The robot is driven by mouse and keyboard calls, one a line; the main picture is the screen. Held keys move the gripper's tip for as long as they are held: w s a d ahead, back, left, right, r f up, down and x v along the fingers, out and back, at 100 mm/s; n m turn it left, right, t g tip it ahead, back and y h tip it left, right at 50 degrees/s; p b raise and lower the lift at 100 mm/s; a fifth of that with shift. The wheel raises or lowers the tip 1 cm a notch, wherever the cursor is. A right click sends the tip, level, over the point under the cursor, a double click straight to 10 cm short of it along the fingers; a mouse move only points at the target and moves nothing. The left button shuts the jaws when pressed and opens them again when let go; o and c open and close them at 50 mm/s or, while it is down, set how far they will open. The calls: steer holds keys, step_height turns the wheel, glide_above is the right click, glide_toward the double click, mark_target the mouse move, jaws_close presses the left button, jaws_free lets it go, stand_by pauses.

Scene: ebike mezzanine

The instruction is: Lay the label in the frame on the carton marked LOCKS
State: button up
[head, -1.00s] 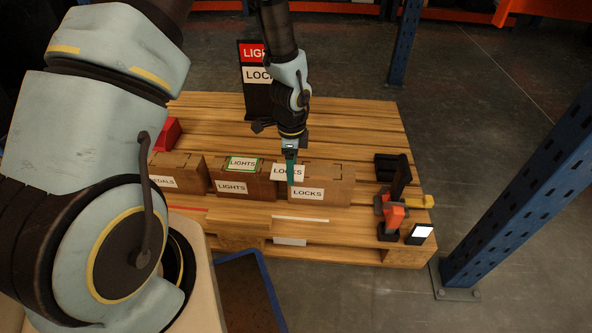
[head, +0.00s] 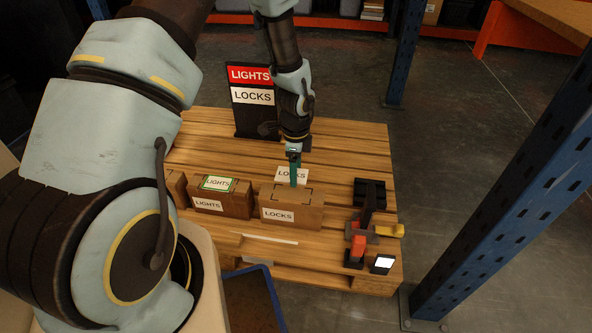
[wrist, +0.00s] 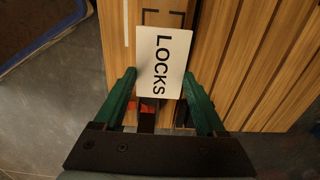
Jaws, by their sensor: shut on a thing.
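The LOCKS label (head: 290,174) is a white card with black letters. My gripper (head: 294,168) is shut on it and holds it above the back part of the carton marked LOCKS (head: 307,215). In the wrist view the label (wrist: 160,62) sits between the green fingertips of my gripper (wrist: 160,78), its text running lengthwise. The brown carton has dark corner marks of a frame (head: 291,194) on its top. The label looks apart from the carton, but the height of the gap is hard to tell.
Left of it stands the LIGHTS carton (head: 235,208) with a LIGHTS label (head: 217,183) in a green frame on top. A LIGHTS/LOCKS sign (head: 253,118) stands behind. A dark stand with an orange tool (head: 358,246) is at the right. A blue post (head: 500,190) rises beyond the pallet.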

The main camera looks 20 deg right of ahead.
mark_target(295, 195)
steer(key=shift+r+p, duration=0.1)
steer(key=shift+p, duration=0.25)
steer(key=shift+f+b, duration=1.95)
steer(key=shift+f, duration=2)
steer(key=shift+f, duration=0.2)
steer(key=o, duration=1.2)
steer(key=shift+s+a, duration=0.1)
steer(key=shift+o, duration=0.2)
steer(key=shift+r+p, duration=3.45)
steer(key=shift+r, duration=0.25)
